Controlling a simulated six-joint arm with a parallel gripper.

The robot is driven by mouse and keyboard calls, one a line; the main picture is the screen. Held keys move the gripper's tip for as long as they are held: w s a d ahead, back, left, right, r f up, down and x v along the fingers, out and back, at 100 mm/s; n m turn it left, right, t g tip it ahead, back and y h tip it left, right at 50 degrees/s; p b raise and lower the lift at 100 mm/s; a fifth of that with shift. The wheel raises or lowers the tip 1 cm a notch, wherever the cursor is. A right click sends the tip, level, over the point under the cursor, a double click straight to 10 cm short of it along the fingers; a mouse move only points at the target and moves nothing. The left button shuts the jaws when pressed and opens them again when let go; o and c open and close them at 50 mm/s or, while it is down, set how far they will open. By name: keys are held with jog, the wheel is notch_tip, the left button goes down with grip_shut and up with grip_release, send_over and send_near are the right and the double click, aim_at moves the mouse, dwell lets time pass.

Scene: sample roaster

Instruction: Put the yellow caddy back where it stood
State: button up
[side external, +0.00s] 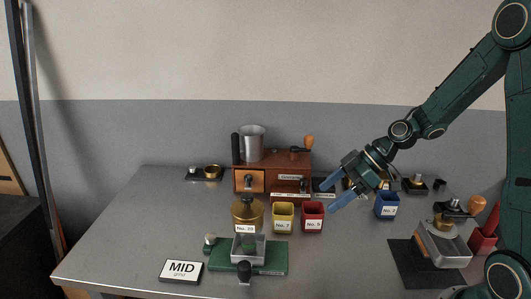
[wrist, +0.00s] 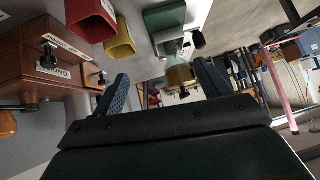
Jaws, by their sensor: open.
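The yellow caddy (side external: 283,216), labelled No. 7, stands upright on the table, just left of the red caddy (side external: 312,214) labelled No. 5. In the wrist view the yellow caddy (wrist: 121,40) shows at the upper left, beyond the left finger, partly beside the red caddy (wrist: 91,18). My gripper (side external: 327,199) is open and empty, in the air to the right of the red caddy in the side view. Its two blue fingers (wrist: 160,72) show apart in the wrist view with nothing held between them.
A wooden box (side external: 275,179) with drawers stands behind the caddies. A green-based stand with a brass-topped part (side external: 247,214) is to their left. The blue caddy (side external: 386,206) and a metal device (side external: 442,246) are at the right.

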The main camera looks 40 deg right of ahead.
jog(key=s+r+m+h, duration=0.3)
jog(key=s+r+m, duration=0.1)
jog(key=s+r, duration=0.3)
jog(key=s+a+r+m+h, duration=0.1)
jog(key=s+r+m+h, duration=0.3)
jog(key=s, duration=0.8)
notch_tip(320, 180, up, 3)
jog(key=shift+a+f+m, duration=0.15)
jog(key=shift+a+m, duration=0.1)
jog(key=shift+m, duration=0.45)
